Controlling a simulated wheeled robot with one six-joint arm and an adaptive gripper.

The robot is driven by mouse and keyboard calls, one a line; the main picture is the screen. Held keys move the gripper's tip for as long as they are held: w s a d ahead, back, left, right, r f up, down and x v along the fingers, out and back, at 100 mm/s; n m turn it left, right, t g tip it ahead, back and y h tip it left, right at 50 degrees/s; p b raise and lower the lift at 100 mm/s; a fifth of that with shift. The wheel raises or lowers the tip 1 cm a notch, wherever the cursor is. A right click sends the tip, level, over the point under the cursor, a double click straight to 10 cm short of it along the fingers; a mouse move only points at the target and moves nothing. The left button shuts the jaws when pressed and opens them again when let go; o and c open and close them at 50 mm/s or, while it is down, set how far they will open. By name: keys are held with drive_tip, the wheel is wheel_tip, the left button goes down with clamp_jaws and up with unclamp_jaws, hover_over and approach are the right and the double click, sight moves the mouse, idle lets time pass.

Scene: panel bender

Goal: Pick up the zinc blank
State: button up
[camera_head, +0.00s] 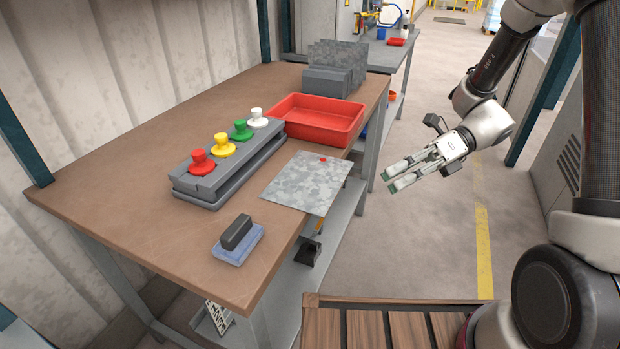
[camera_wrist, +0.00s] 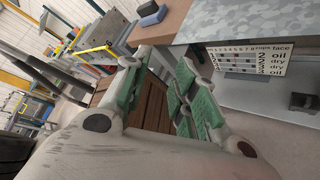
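The zinc blank (camera_head: 305,183) is a flat, mottled grey sheet with a small red mark near its far edge. It lies on the brown workbench and its right side reaches the bench's edge. Part of a mottled sheet (camera_wrist: 245,22) also shows at the top right in the wrist view. My gripper (camera_head: 387,182) is to the right of the blank, beyond the bench edge and clear of it. Its two fingers with green pads (camera_wrist: 160,85) are apart, with nothing between them.
On the workbench (camera_head: 130,225) stand a rack with red, yellow, green and white knobs (camera_head: 222,158), a red tray (camera_head: 318,118), a grey holder with upright sheets (camera_head: 335,80) and a blue block with dark handle (camera_head: 238,240). Open floor (camera_head: 420,245) lies right of the bench.

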sight(310, 178)
drive_tip(key=w+a+f+m+t+y, duration=0.2)
drive_tip(key=w+a+f+m+y, duration=0.25)
drive_tip(key=f+m, duration=0.4)
drive_tip(key=shift+m, duration=0.65)
drive_tip(key=x, duration=0.4)
drive_tip(key=w+r+x, duration=0.1)
drive_tip(key=x, duration=0.2)
drive_tip(key=shift+w+a, duration=0.1)
drive_tip(key=shift+a, duration=0.1)
clamp_jaws()
